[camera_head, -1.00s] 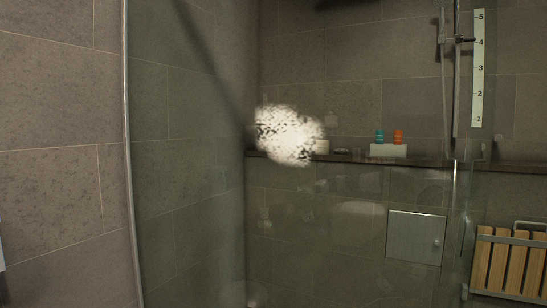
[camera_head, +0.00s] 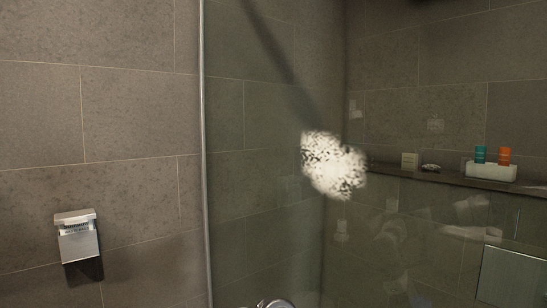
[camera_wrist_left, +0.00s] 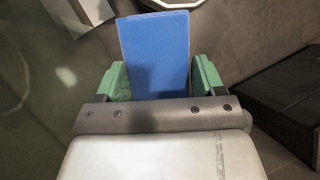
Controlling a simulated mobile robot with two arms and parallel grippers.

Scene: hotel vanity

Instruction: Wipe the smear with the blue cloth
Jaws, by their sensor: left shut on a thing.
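The smear (camera_head: 334,165) is a white, mottled patch on the glass shower panel (camera_head: 262,120), near the middle of the head view. The blue cloth (camera_wrist_left: 155,52) is a flat rectangle in the left wrist view. My left gripper (camera_wrist_left: 160,78), with green fingers, is shut on the cloth, which sticks out beyond the fingertips. My left gripper and the cloth do not show in the head view, so their distance from the smear cannot be told. My right gripper is in neither view.
A metal holder (camera_head: 77,236) is fixed to the tiled wall at the left. Behind the glass, a ledge (camera_head: 440,180) bears a white tray (camera_head: 491,171) with a teal bottle (camera_head: 480,154) and an orange bottle (camera_head: 504,156). A dark box-like block (camera_wrist_left: 285,100) is at the right in the wrist view.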

